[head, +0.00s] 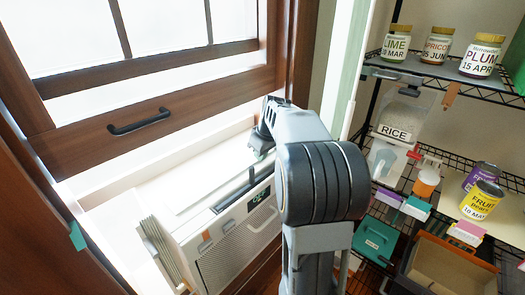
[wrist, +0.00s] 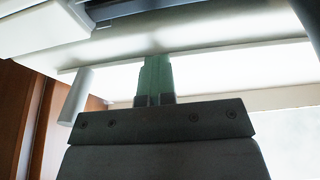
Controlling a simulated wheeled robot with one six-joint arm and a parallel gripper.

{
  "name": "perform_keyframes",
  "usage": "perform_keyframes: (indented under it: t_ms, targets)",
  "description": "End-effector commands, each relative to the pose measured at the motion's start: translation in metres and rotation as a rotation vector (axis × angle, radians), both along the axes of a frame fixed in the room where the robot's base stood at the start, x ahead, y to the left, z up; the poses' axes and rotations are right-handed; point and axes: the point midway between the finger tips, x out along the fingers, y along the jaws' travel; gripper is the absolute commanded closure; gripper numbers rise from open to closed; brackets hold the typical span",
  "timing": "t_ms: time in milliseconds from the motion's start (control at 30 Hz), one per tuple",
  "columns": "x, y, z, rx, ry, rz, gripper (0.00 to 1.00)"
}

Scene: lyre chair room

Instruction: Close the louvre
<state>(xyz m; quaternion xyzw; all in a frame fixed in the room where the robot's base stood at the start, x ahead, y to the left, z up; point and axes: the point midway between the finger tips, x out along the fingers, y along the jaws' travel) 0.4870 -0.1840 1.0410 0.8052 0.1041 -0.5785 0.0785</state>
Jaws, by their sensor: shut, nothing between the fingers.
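A white air-conditioner unit (head: 235,235) sits in the window opening under the raised sash. A long dark slat (head: 238,196), which looks like the louvre, stands along its top front edge, tilted up. My gripper (head: 259,156) is over the right end of the unit's top, close to the slat's far end. In the wrist view my gripper (wrist: 155,75) is shut and empty, with its greenish fingertips together. They are just below or against a pale flat panel (wrist: 210,52); I cannot tell if they touch. My arm hides part of the unit's right side.
The wooden sash (head: 160,130) with a black handle (head: 139,121) hangs above the unit. Wire shelves (head: 400,72) with jars, a rice container (head: 402,118) and boxes stand close on the right. A grey cylinder (wrist: 77,97) is left of my fingers in the wrist view.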

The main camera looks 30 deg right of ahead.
Motion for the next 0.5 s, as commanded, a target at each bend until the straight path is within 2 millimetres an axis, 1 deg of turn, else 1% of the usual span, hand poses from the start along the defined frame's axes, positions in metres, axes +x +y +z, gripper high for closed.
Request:
perform_keyframes:
  t_ms: [33, 167, 267, 433, 500]
  targets:
    - [-0.001, 0.002, -0.006, 0.008, 0.013, 0.002, 1.0]
    - [-0.001, 0.002, -0.003, 0.009, 0.014, 0.002, 1.0]
    - [-0.001, 0.002, 0.009, 0.008, 0.013, 0.004, 1.0]
    - [-0.001, 0.003, 0.046, 0.003, 0.002, 0.006, 1.0]
    - [-0.005, 0.001, 0.053, 0.001, -0.002, 0.005, 1.0]
